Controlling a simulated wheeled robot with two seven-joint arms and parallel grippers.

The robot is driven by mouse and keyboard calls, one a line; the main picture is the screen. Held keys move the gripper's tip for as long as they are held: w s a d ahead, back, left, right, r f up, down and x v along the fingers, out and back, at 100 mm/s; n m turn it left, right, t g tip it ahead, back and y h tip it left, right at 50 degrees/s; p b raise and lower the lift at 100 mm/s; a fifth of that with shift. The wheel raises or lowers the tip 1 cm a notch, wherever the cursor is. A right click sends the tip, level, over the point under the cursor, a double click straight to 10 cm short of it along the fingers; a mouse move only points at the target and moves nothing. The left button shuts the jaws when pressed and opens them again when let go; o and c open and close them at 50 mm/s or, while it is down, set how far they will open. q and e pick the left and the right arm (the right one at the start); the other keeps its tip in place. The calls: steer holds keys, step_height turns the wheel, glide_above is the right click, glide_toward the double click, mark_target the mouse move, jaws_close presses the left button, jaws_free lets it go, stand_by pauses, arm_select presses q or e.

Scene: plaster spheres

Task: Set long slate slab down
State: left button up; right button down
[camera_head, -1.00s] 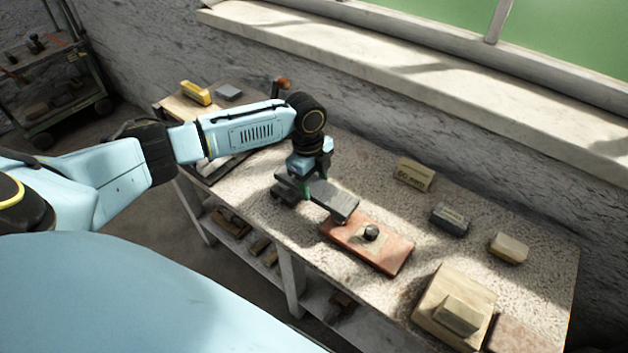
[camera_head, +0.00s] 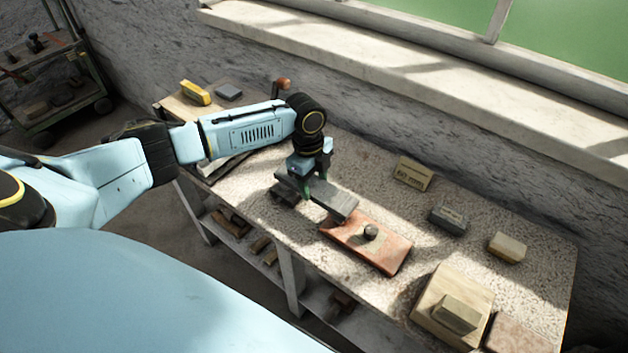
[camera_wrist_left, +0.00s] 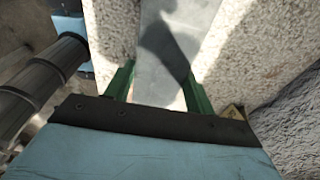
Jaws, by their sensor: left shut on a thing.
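The long slate slab (camera_head: 335,199) is a flat grey bar in the head view. My left gripper (camera_head: 305,189) points down and is shut on it, nearer its left end. In the left wrist view the slab (camera_wrist_left: 165,75) runs between the two green fingers. The slab's right end is close to the upper left corner of a reddish board (camera_head: 385,252) with a dark knob. Whether the slab touches the board or the table cannot be told. A dark block shows partly beneath the slab's left end. My right gripper is not in view.
The speckled table (camera_head: 370,190) has bare room behind the slab. A labelled tan block (camera_head: 413,173), a dark grey block (camera_head: 448,219) and a small tan block (camera_head: 507,247) stand to the right. A wooden board with a block (camera_head: 455,305) lies at the front right.

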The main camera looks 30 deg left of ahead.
arm_select(q)
steer(key=shift+f+b, duration=0.3)
steer(key=shift+f, duration=0.3)
steer(key=o, duration=1.7)
steer(key=shift+s+f, duration=0.1)
steer(key=shift+f, duration=0.05)
steer(key=shift+r+p, duration=2.15)
steer(key=shift+p, duration=0.1)
steer(key=shift+f, duration=0.1)
